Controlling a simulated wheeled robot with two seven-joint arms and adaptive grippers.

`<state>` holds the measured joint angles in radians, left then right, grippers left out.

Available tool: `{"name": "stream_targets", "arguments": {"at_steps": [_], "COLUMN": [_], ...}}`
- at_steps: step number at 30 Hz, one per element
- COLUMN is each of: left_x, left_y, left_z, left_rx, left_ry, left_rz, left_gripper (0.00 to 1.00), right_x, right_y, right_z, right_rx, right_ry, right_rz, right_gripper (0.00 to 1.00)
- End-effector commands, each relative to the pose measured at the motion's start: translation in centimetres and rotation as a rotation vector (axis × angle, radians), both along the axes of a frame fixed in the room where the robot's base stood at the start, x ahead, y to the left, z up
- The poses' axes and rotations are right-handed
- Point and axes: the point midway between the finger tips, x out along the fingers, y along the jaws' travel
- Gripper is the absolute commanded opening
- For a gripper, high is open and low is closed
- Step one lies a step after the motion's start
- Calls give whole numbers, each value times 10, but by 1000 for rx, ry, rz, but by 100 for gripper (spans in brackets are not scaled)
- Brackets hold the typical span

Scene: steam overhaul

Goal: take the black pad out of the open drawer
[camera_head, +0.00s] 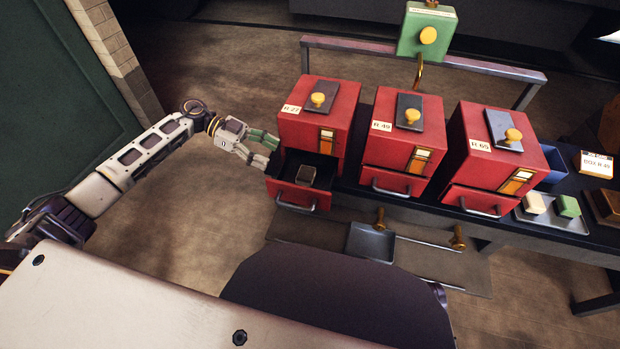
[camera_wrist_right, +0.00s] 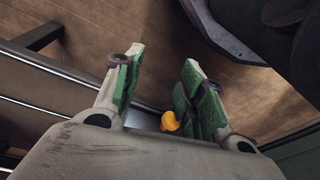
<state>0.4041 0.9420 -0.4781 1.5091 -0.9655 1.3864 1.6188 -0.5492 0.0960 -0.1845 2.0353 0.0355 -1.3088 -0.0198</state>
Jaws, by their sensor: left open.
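The left red box (camera_head: 315,118) has its lower drawer (camera_head: 283,192) pulled open. A dark block with a paler rim, which looks like the black pad (camera_head: 306,175), lies inside the drawer. My left gripper (camera_head: 270,149) has green finger pads and is open beside the left side of that box, up and left of the pad and apart from it. My right gripper (camera_wrist_right: 164,57) shows in the right wrist view with its two green-padded fingers apart and nothing held between them.
The middle red box (camera_head: 402,143) and right red box (camera_head: 495,150) have shut drawers. A small grey tray (camera_head: 370,243) hangs low in front. A tray holds a cream block (camera_head: 535,203) and a green block (camera_head: 567,206). Floor is clear left of the bench.

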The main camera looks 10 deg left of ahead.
Motion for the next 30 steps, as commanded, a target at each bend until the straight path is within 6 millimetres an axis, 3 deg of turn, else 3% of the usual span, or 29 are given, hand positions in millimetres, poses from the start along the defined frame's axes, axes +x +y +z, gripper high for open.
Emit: {"name": "stream_targets", "arguments": {"at_steps": [14, 30], "left_x": [0, -2], "left_y": [-3, -61], "left_z": [-1, -26], "left_rx": [0, -2], "left_ry": [0, 0], "left_rz": [-1, -2], "left_gripper": [61, 61], "right_x": [0, 5], "right_y": [0, 3], "right_z": [0, 9], "right_rx": [0, 10], "right_ry": [-1, -20], "right_rz": [0, 1], "right_gripper": [40, 40]}}
